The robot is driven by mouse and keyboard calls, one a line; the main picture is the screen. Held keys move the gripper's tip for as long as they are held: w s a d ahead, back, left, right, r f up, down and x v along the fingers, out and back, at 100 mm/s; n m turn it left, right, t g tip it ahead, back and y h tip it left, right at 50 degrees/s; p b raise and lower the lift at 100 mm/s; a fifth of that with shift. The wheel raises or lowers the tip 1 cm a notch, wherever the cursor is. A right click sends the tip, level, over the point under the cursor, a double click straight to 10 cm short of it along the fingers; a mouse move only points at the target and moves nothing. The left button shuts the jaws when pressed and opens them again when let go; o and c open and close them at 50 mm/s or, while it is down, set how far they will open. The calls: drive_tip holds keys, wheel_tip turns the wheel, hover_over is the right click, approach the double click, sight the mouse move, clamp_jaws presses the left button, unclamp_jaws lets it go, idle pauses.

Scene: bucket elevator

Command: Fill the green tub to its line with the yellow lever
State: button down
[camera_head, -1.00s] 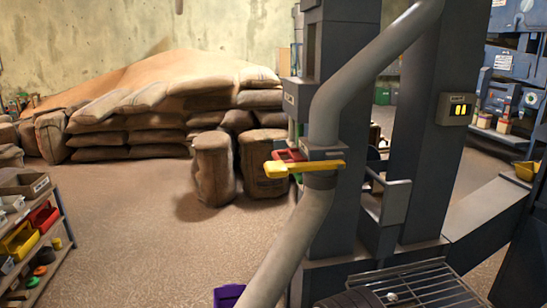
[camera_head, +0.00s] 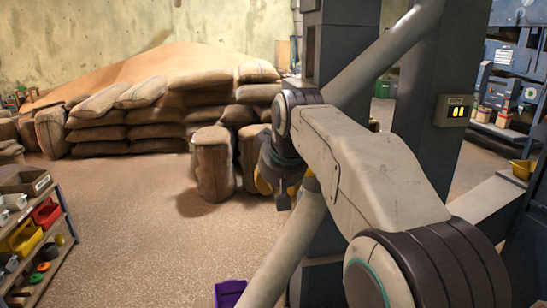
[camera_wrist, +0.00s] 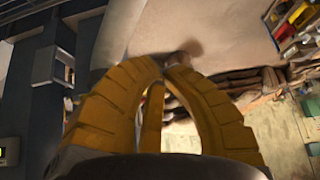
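My gripper (camera_wrist: 160,70) has ridged yellow fingers whose tips nearly meet in the wrist view. A narrow yellow strip shows between them; I cannot tell if it is a third finger or something else. In the head view my arm covers the place on the grey pipe where the yellow lever sticks out, so the lever is hidden there. Only bits of my gripper show beside the pipe (camera_head: 290,245). The pipe also shows beyond my fingers in the wrist view (camera_wrist: 118,35). I cannot make out a green tub to fill in either view.
Stacked sacks (camera_head: 130,130) and a grain heap (camera_head: 190,68) stand behind. A shelf (camera_head: 50,260) with coloured bins is at left. A purple tub (camera_head: 230,292) sits at the bottom. Dark columns (camera_head: 440,150) stand at right. The floor (camera_head: 130,230) at left centre is clear.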

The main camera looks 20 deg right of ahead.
drive_tip(key=w+d+r+t+p, duration=0.1)
drive_tip(key=w+d+r, duration=0.2)
drive_tip(key=w+r, duration=0.1)
drive_tip(key=w+d+r+m+p, duration=0.1)
drive_tip(key=w+d+r, duration=0.2)
drive_tip(key=w, duration=0.4)
drive_tip(key=shift+w+r+t+h, duration=0.25)
drive_tip(key=shift+r+t+h, duration=0.15)
drive_tip(key=shift+r, duration=0.15)
drive_tip(key=shift+f, duration=0.1)
drive_tip(key=p+x, duration=0.4)
drive_tip(key=x, duration=0.6)
drive_tip(key=shift+w+f, duration=0.1)
drive_tip(key=shift+f, duration=1.75)
drive_tip(key=shift+f, duration=0.1)
